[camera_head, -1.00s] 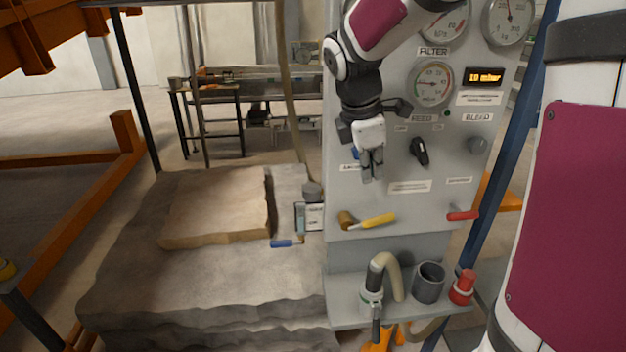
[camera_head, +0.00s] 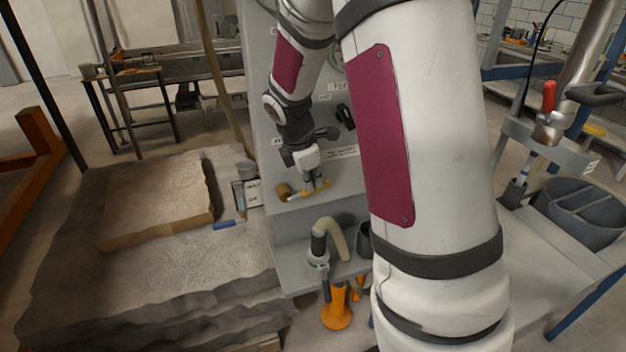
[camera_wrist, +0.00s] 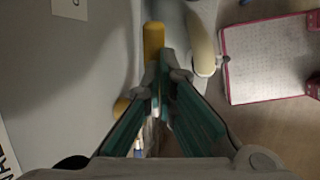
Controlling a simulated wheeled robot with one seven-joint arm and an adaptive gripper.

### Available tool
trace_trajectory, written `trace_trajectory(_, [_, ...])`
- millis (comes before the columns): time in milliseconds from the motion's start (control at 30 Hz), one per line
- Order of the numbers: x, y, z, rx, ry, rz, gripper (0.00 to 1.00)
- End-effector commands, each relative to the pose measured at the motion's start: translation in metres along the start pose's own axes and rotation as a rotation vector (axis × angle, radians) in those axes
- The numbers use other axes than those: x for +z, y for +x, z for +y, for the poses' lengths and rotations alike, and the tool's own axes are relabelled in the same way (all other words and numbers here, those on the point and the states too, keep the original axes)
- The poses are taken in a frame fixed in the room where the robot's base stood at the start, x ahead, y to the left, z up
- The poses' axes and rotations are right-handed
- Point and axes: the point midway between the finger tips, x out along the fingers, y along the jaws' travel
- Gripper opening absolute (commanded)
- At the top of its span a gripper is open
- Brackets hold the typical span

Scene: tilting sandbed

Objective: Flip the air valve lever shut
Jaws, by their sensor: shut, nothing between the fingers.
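The air valve appears to be the brass body (camera_head: 283,191) with a yellow lever (camera_head: 322,185) low on the grey panel. The lever points right from the body, roughly level. My gripper (camera_head: 312,186) is shut and empty, pointing down at the lever and overlapping it in the head view. In the wrist view the yellow lever (camera_wrist: 153,38) lies just beyond my closed fingertips (camera_wrist: 166,68), and part of the brass body (camera_wrist: 121,107) shows to the left. I cannot tell whether the fingers touch the lever.
A shelf below the panel holds a pale hose (camera_head: 337,238) on a fitting. The sandbed (camera_head: 190,250) with a raised block lies left. A blue-handled tool (camera_head: 224,225) lies on it. My own arm hides the panel's right side. A grey divided bin (camera_head: 575,210) stands right.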

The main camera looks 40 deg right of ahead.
Motion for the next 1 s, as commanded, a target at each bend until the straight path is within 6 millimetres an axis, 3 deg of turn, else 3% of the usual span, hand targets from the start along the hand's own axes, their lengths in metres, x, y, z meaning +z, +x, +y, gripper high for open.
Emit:
trace_trajectory(400, [0.001, 0.003, -0.001, 0.0, 0.0, 0.0, 0.0])
trace_trajectory(700, [0.009, 0.024, -0.006, -0.002, 0.0, -0.001, 0.0])
trace_trajectory(1000, [0.009, 0.025, -0.005, 0.0, 0.001, -0.001, 0.0])
